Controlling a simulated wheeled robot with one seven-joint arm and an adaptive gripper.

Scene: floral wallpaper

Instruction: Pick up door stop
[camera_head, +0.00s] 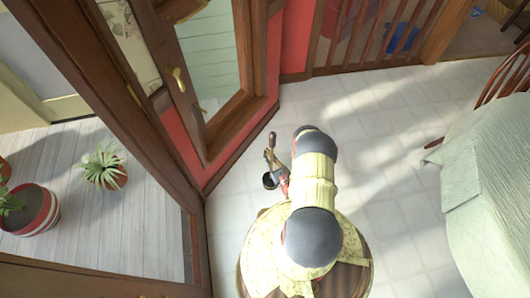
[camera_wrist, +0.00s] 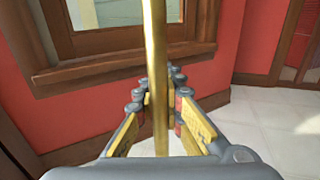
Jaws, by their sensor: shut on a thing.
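A brass-coloured rod (camera_wrist: 159,60), which I take to be the door stop, runs upright through the wrist view between the fingers of my gripper (camera_wrist: 158,88). My gripper is shut on it. Its top runs out of that view, and its lower end is hidden behind the gripper body. In the head view my gripper (camera_head: 281,174) is small and partly hidden by my arm. A dark brown rounded end (camera_head: 271,139) and a dark cup-like piece (camera_head: 269,181) show beside it, seemingly parts of the held thing.
A red wall with a wood-framed window (camera_head: 225,110) stands close on the left. Potted plants (camera_head: 103,165) are behind glass. A cloth-covered table (camera_head: 490,190) and a red chair (camera_head: 505,85) are at the right. The white tiled floor (camera_head: 385,145) between is clear.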

